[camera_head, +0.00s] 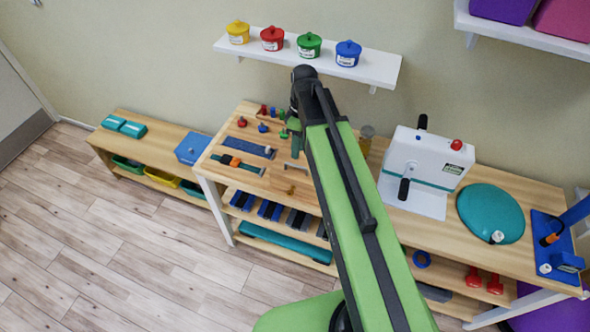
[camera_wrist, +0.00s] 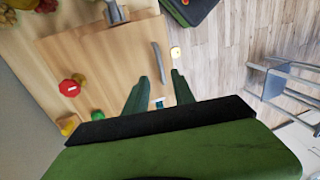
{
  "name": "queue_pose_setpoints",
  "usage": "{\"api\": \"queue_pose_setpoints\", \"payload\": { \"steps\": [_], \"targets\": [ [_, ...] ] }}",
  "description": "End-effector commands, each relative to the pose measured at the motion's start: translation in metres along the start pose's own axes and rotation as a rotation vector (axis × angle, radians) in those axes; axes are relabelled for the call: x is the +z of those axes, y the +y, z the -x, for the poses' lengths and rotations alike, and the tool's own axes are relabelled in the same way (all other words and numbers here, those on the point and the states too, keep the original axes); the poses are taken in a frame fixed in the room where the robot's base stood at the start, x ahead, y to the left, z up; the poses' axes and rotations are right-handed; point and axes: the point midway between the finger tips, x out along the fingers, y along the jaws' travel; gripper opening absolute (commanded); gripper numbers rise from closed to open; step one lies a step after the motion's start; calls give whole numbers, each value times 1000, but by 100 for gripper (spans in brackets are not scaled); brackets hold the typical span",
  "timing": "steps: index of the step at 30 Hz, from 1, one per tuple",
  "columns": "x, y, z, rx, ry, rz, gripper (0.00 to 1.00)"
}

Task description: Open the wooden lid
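The wooden lid (camera_wrist: 110,62) is a flat light-wood panel in the upper left of the wrist view and looks closed. A slim grey bar handle (camera_wrist: 160,62) lies near its right edge. In the head view a wooden panel on the bench, likely the lid (camera_head: 283,181), shows just left of my arm. My gripper (camera_wrist: 159,76) is open, its two dark green fingers pointing at the panel. The handle's lower end shows between the fingertips; I cannot tell the depth gap or any contact.
A white crank box (camera_head: 428,165) and teal disc (camera_head: 490,213) stand on the bench right of my arm. A shelf (camera_head: 375,69) with coloured pots hangs above.

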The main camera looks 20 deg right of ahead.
Motion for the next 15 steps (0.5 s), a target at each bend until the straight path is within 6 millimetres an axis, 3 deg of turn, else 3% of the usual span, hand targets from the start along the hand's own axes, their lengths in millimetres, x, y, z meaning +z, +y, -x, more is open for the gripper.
{"api": "queue_pose_setpoints", "payload": {
  "steps": [1,6,15],
  "targets": [
    [0,2,-22,0,0,0,31],
    [0,1,-49,0,0,-1,31],
    [0,0,-52,0,0,-1,31]
  ]
}}
